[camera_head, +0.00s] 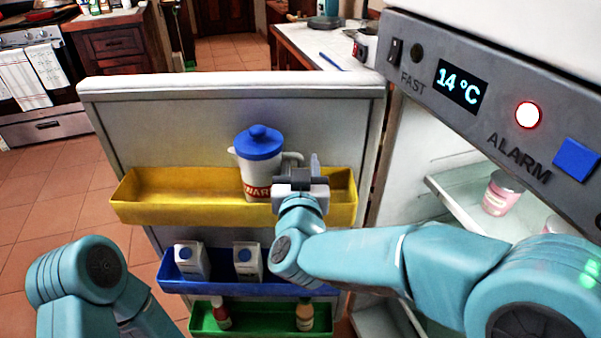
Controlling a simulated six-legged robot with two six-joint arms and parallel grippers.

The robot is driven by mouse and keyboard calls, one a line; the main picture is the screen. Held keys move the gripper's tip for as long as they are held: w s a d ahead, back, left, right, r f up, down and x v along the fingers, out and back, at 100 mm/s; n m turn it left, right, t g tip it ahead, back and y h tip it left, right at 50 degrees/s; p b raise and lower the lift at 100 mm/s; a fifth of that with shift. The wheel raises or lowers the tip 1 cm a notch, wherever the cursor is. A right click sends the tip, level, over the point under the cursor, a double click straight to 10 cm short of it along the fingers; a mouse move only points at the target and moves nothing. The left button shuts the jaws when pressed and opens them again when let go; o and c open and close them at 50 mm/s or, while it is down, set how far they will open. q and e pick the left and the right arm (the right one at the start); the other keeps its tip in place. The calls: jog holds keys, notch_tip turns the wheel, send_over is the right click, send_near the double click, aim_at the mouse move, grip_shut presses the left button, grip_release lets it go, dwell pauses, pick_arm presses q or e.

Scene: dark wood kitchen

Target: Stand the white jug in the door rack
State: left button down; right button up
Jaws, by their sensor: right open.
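The white jug (243,178) with a blue lid and red lettering stands upright in the yellow door rack (150,197) of the open fridge door. Its handle is on the right side. My right gripper (306,170) is beside the jug at the handle side, with its jaws open; part of the handle area is hidden behind it. My left arm shows at the lower left, but its gripper is out of view.
A blue rack (215,287) below holds two cartons, and a green rack (262,321) holds two bottles. The fridge interior at right has a shelf with a pink jar (502,193). A control panel (500,100) reads 14 °C with a lit red alarm light.

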jog(key=s, duration=1.2)
jog(key=shift+r, duration=0.1)
